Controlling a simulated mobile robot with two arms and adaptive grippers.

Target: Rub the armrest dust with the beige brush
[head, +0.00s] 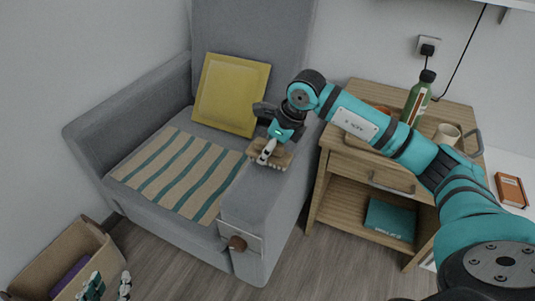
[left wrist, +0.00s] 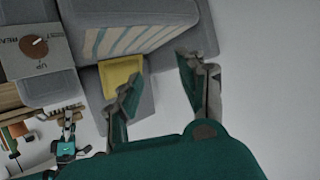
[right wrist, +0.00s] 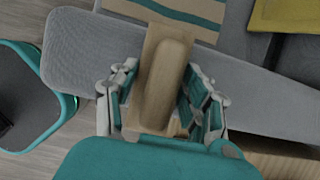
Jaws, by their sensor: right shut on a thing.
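My right gripper (head: 268,146) is shut on the beige brush (head: 282,159), a wooden block with a raised handle. The brush is at the top of the grey armrest (head: 253,195) on the chair's right side. In the right wrist view the brush (right wrist: 163,75) sits between both fingers (right wrist: 160,105), over the armrest (right wrist: 85,60). I cannot tell whether its underside touches the fabric. No dust can be made out. My left gripper (head: 108,287) is at the lower left, open and empty; its spread fingers (left wrist: 168,95) show in the left wrist view.
The armchair holds a yellow cushion (head: 231,94) and a striped cloth (head: 180,172). A panel with a brown knob (head: 237,243) is on the armrest's front. A cardboard box (head: 45,262) stands lower left. A wooden side table (head: 356,82) carries a green bottle (head: 417,100) and a mug (head: 447,134).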

